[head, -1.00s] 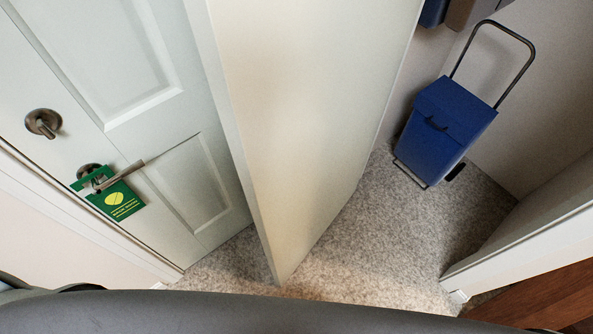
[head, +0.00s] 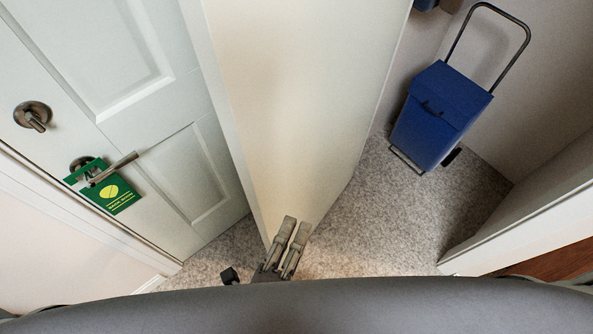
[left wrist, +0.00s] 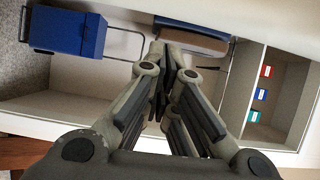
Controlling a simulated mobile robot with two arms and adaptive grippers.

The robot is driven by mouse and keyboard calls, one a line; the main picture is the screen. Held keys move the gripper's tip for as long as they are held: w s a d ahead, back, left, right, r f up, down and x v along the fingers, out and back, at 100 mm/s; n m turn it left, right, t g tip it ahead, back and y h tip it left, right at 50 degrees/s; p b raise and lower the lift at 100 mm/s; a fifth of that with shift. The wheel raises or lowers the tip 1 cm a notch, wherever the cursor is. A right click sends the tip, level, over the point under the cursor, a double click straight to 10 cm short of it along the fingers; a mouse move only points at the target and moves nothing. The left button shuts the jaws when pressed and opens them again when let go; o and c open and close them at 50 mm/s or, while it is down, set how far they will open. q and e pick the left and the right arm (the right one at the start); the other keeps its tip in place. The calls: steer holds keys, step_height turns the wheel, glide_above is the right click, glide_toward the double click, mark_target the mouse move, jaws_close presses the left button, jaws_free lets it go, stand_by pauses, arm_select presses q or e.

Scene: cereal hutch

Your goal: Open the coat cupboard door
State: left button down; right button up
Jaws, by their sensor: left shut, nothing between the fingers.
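A pale panelled door (head: 110,70) stands at the left of the head view. I cannot tell for sure which is the coat cupboard door. My left gripper (head: 294,225) is shut and empty, in front of the cream panel's lower end in the picture; contact cannot be told. It also shows in the left wrist view (left wrist: 165,60). My right gripper is not in view.
Right of the panel is an open recess with speckled floor (head: 370,220) and a blue wheeled trolley (head: 440,112). The left wrist view shows a brown padded object (left wrist: 190,40) and a shelf compartment (left wrist: 283,90) with coloured labels. A pale wall edge (head: 520,225) bounds the right.

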arm_select(q)
steer(key=w+d+p, duration=0.1)
steer(key=w+p, duration=0.2)
steer(key=w, duration=0.8)
steer(key=shift+w+r+p, duration=0.25)
steer(key=shift+w+p, duration=0.05)
steer(key=shift+d, duration=0.15)
